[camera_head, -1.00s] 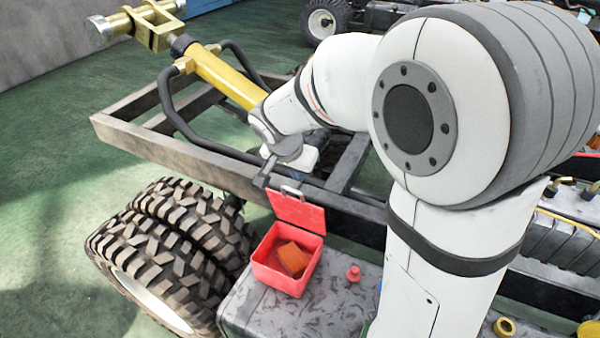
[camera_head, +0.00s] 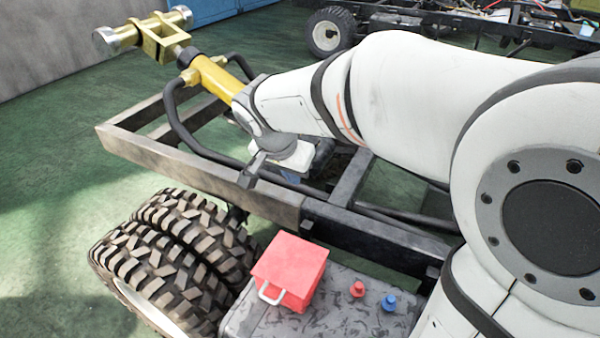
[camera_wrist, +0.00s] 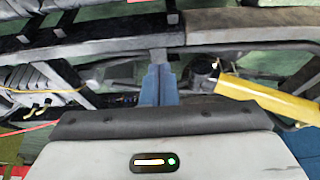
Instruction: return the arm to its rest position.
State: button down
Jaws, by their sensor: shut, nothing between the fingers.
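My gripper (camera_head: 250,176) hangs at the end of my white arm in the head view, in front of the dark chassis frame (camera_head: 262,203) and above and left of the red box. In the wrist view my gripper (camera_wrist: 159,70) has its two blue-grey fingers together with nothing between them. The arm stretches from the right side of the head view to the left over the frame, its large grey-rimmed joint at the right edge.
A red box (camera_head: 290,268) with its lid down stands on a grey case (camera_head: 335,318). A red knob (camera_head: 357,289) and a blue knob (camera_head: 388,302) are beside it. Large tires (camera_head: 175,262) are at left. A yellow cylinder (camera_head: 215,78) lies close behind my wrist.

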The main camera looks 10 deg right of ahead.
jog(key=s+d+n+y+p, duration=0.1)
jog(key=s+d+n, duration=0.2)
jog(key=s, duration=0.4)
jog(key=s+d+n+g+y+p, duration=0.1)
jog(key=s+d+n, duration=0.3)
jog(key=s, duration=0.4)
jog(key=shift+s+d+f+y+p, duration=0.25)
jog(key=shift+d+f+y+p, duration=0.3)
jog(key=shift+d, duration=0.25)
jog(key=shift+d+r, duration=0.1)
